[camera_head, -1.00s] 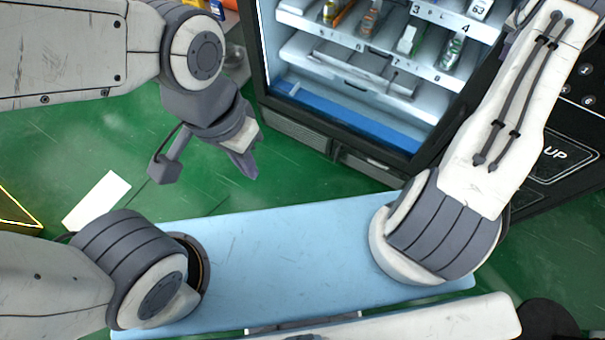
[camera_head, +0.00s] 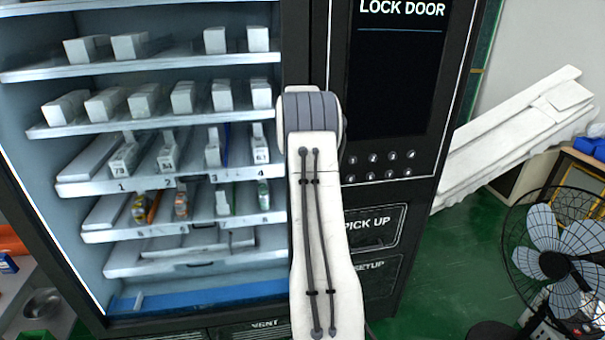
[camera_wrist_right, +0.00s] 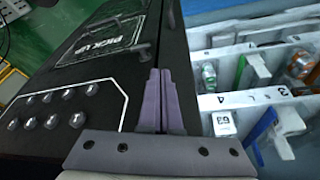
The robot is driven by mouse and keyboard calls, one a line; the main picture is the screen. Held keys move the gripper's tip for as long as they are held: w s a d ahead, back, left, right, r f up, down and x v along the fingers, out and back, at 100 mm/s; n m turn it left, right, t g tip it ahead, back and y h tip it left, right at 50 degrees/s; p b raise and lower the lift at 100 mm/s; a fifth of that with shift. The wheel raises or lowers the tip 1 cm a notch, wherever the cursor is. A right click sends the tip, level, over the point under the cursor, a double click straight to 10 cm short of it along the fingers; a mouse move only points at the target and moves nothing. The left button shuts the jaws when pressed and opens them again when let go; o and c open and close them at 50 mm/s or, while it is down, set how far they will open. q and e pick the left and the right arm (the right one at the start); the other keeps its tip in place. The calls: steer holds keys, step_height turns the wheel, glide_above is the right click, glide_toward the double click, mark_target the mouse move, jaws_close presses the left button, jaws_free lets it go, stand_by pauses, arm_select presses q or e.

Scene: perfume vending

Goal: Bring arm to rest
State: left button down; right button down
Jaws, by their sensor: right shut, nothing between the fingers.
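In the head view my right arm (camera_head: 325,230) rises upright from the bottom edge, in front of the vending machine, with its dark joint at the top. The gripper end of this arm is hidden in that view. In the right wrist view my right gripper (camera_wrist_right: 160,75) has its two grey fingers together with nothing between them. It points along the machine front, between the dark button panel (camera_wrist_right: 62,115) and the product shelves (camera_wrist_right: 255,97). I cannot tell its exact gap to the machine. My left arm and gripper are in neither view.
The vending machine (camera_head: 303,45) fills the left and middle of the head view, its shelves holding white boxes and small bottles. A screen reading LOCK DOOR (camera_head: 400,70) is on its right. A standing fan (camera_head: 553,264) is at far right. Green floor (camera_head: 447,260) shows between them.

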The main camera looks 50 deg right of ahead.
steer(key=a+b+v, duration=0.1)
steer(key=v, duration=0.4)
steer(key=w+a+n+y+b, duration=0.1)
steer(key=w+a+n, duration=0.1)
steer(key=a, duration=0.6)
steer(key=w+a+n+b, duration=0.1)
steer(key=w+a+n, duration=0.15)
steer(key=a, duration=0.65)
steer(key=s+a+f+n+y+b, duration=0.1)
steer(key=a+n, duration=0.1)
steer(key=a, duration=0.7)
steer(key=s+a+f+n+y+b, duration=0.1)
steer(key=s+a+n, duration=0.1)
steer(key=a, duration=0.8)
steer(key=s+a+f+n+y+b, duration=0.1)
steer(key=s+a+f+n, duration=0.15)
steer(key=s+a, duration=0.4)
steer(key=s+a+f+n+b, duration=0.1)
steer(key=s+a+n, duration=0.2)
steer(key=s+a, duration=0.35)
steer(key=s+a+f+n+g, duration=0.1)
steer(key=s+a+f+n, duration=0.1)
steer(key=s, duration=0.5)
steer(key=s+a+f+n+b, duration=0.1)
steer(key=s+a+f+n, duration=0.2)
steer(key=s, duration=0.5)
steer(key=shift+a+f+g+b, duration=0.3)
steer(key=shift+a+f+g, duration=0.1)
steer(key=shift+a, duration=0.1)
